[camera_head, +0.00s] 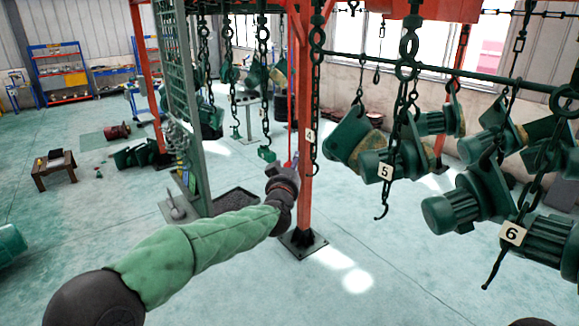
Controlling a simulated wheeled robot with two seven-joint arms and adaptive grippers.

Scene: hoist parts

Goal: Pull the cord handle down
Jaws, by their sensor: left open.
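My left arm reaches in from the lower left, and its left gripper (282,168) is open in front of the orange post. It is small and dark, so its fingers are hard to make out. A thin red strip, perhaps the cord (289,143), hangs just above the gripper, beside the post. I cannot make out a separate handle; it may be hidden by the gripper. I cannot tell whether the fingers touch the cord. My right gripper is not in view.
The orange post (304,195) stands close to my left gripper. Dark chains with hooks (383,205) and green hoist motors (478,208) hang to the right. A green-grey lattice column (183,100) stands on the left. A small wooden table (54,168) is farther left. The near floor is clear.

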